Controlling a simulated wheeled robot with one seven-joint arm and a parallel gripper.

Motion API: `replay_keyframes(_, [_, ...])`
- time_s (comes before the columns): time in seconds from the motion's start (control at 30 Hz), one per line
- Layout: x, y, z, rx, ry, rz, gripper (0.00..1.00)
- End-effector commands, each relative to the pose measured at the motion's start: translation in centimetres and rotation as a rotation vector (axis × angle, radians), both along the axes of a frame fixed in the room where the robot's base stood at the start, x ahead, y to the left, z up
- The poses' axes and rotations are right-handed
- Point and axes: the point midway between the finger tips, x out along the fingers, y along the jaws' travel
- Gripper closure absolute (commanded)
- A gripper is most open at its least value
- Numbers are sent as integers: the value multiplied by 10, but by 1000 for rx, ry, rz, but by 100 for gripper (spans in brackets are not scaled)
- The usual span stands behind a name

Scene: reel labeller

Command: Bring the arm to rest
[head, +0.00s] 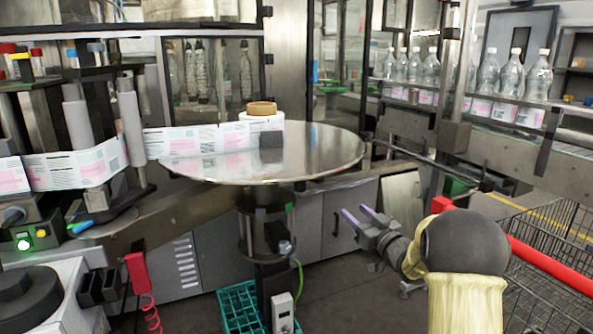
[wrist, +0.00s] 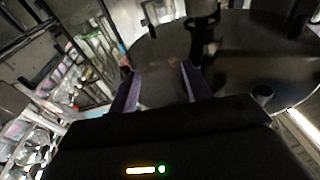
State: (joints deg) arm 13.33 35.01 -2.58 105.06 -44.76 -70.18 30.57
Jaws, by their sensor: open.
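My gripper (head: 362,220) is open and empty. In the head view it is in front of the machine, below the right front edge of the round steel table (head: 320,155), with its fingers pointing left. In the wrist view the two fingers of my gripper (wrist: 158,88) stand apart with nothing between them. My arm's dark rounded joint and yellowish link show at the lower right of the head view.
A label reel with a brown core (head: 262,108) sits on the round table, its web running left past grey rollers (head: 130,125). Bottles (head: 512,75) line a conveyor at right. A wire cart (head: 545,270) with a red handle stands lower right. A green crate (head: 238,308) is on the floor.

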Motion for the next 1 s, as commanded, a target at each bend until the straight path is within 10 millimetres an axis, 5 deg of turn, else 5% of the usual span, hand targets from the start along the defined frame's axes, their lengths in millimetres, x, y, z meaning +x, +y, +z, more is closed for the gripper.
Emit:
replay_keyframes(0.17, [-19, -3, -21, -79, 202, -190, 51])
replay_keyframes(0.37, [-67, -6, -58, -168, 475, -345, 51])
replay_keyframes(0.7, [-209, 7, -127, -302, 1004, -439, 51])
replay_keyframes(1.0, [-323, 27, -157, -367, 1347, -387, 51])
